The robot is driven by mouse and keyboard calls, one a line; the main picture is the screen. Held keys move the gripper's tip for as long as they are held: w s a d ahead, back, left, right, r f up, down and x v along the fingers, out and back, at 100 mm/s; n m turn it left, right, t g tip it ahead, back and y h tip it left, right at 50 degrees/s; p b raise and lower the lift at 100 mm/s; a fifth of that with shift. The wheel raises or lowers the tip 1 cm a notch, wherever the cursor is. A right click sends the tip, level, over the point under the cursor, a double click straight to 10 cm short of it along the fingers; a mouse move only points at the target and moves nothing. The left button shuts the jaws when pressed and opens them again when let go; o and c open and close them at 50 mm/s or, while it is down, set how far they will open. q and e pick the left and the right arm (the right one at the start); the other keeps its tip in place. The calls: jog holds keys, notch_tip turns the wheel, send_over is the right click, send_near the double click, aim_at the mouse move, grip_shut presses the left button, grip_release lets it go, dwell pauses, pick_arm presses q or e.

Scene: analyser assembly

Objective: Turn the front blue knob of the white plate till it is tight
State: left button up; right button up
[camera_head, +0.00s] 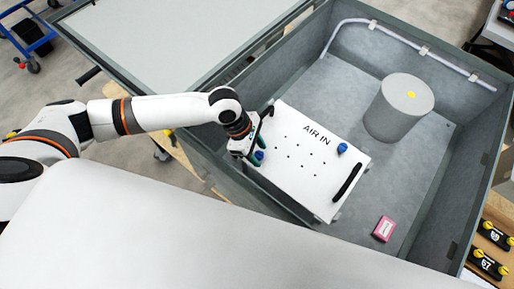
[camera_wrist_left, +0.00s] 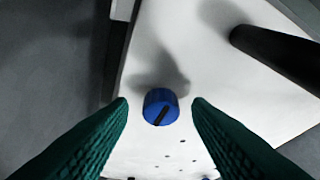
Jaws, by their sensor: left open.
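The white plate (camera_head: 306,168) lies in the grey open case, marked AIR IN, with several small holes. One blue knob (camera_head: 259,155) is at its near left side, by my left gripper (camera_head: 254,160). A second blue knob (camera_head: 342,148) is on the far right side, clear of any gripper. In the left wrist view a blue knob (camera_wrist_left: 161,107) with a dark slot line sits between the two green fingers of my left gripper (camera_wrist_left: 160,110). The fingers are open, with a gap on each side of the knob. My right gripper is not in view.
A black handle (camera_head: 348,182) is on the plate's right side; another dark bar (camera_wrist_left: 275,55) shows in the left wrist view. A grey cylinder (camera_head: 399,108) and a pink box (camera_head: 384,228) stand on the case floor. The case walls (camera_head: 285,65) rise around the plate.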

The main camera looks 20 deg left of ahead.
pick_arm(q)
grip_shut()
jog(key=shift+m, duration=0.4)
